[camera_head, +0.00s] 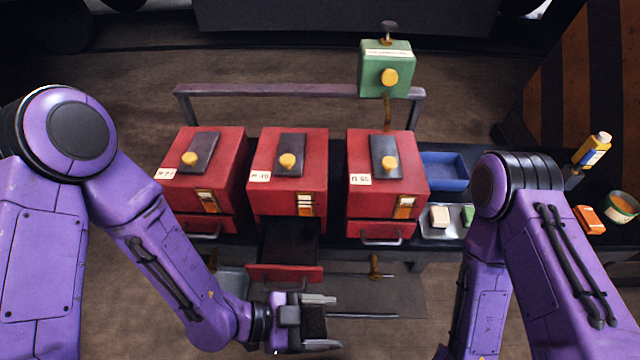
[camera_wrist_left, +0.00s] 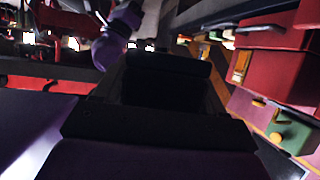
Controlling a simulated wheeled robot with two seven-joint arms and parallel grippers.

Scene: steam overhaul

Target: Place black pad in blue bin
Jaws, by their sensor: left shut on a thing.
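The blue bin (camera_head: 443,183) stands on the dark bench right of the red boxes, partly behind my right arm. My left gripper (camera_head: 318,322) is in front of the open middle drawer (camera_head: 284,273), low in the head view. It is shut on a dark block that looks like the black pad (camera_head: 313,322), held between its two fingers. In the left wrist view the hand area is very dark, and the pad's outline is hard to tell there. My right arm shows at the right, but its gripper is out of view.
Three red boxes (camera_head: 287,178) with yellow knobs stand in a row. A green box (camera_head: 386,75) hangs above the right one. A metal tray (camera_head: 436,232) holds small blocks beside the bin. A yellow bottle (camera_head: 593,150), orange block (camera_head: 590,220) and bowl (camera_head: 622,207) are at the far right.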

